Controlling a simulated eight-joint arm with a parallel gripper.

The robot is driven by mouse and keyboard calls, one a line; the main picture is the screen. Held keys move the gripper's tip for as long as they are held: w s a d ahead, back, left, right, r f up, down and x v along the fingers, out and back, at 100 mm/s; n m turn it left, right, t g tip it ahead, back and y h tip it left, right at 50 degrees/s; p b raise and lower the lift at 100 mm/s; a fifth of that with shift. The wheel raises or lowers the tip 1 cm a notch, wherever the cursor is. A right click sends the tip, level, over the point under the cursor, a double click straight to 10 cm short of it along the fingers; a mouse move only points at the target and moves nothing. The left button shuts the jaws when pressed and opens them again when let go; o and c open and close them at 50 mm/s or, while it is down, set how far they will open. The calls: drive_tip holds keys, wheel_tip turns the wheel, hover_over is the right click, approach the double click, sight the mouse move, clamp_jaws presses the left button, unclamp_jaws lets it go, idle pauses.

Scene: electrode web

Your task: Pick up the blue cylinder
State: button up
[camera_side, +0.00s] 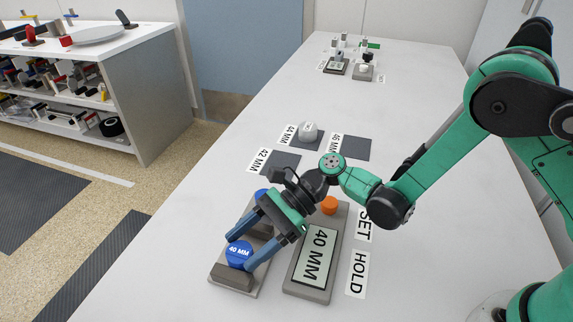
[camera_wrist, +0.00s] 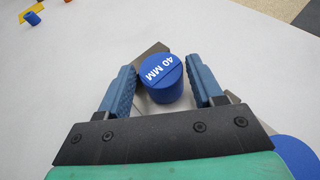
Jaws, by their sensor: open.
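The blue cylinder (camera_side: 239,255), marked 40 MM, sits at the front of a grey fixture (camera_side: 232,279). My gripper (camera_side: 243,248) is open, with its blue fingers reaching down on either side of the cylinder. In the wrist view the cylinder (camera_wrist: 165,88) stands between the two fingers of my gripper (camera_wrist: 160,80), with its label facing up. The cylinder's lower part is partly hidden by my gripper.
A second blue round part (camera_side: 261,194) is at the fixture's back. Right of the fixture, a grey device has a 40 MM display (camera_side: 316,255) and an orange knob (camera_side: 329,205). A pale cylinder (camera_side: 308,130) stands on a pad behind.

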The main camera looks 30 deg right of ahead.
clamp_jaws()
idle(0.3)
